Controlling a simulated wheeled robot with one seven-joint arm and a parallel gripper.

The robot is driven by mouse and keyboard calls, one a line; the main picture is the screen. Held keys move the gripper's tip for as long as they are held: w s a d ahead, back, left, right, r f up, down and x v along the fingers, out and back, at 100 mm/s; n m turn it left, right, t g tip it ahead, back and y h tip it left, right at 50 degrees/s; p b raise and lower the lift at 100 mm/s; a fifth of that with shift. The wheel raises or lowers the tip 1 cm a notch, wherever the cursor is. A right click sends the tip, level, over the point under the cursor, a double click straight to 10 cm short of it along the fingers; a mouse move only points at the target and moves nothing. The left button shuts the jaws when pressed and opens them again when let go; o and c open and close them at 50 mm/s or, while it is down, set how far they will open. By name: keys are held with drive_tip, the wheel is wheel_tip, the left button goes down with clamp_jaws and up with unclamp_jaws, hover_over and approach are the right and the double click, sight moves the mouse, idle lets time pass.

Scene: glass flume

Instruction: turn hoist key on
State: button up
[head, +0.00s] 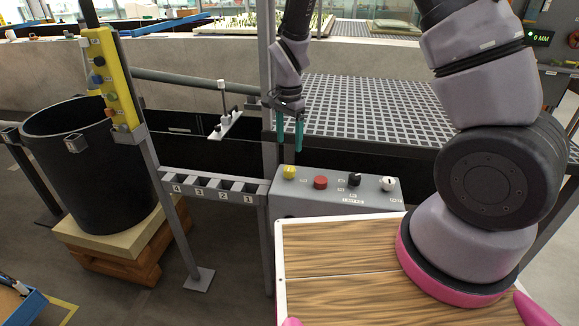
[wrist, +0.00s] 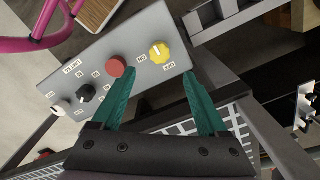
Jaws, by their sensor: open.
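A grey control box (head: 335,190) stands below my gripper. A round yellow knob (head: 289,172) sits at its left end in the head view. In the wrist view the yellow knob (wrist: 160,51) carries a pale mark and has small ON and OFF labels beside it; I cannot tell which one the mark points to. My gripper (head: 289,146) points down above the yellow knob, apart from it. Its teal fingers (wrist: 159,74) are open and empty, with the knob just beyond the gap between their tips in the wrist view.
A red button (head: 320,182), a black knob (head: 354,179) and a white knob (head: 388,184) share the box top. A wooden-topped tray (head: 340,255) lies in front. A numbered rack (head: 212,187) stands left; a metal grating (head: 365,112) lies behind.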

sight(289, 168)
wheel_tip(289, 168, down, 10)
idle(0.4)
clamp_jaws()
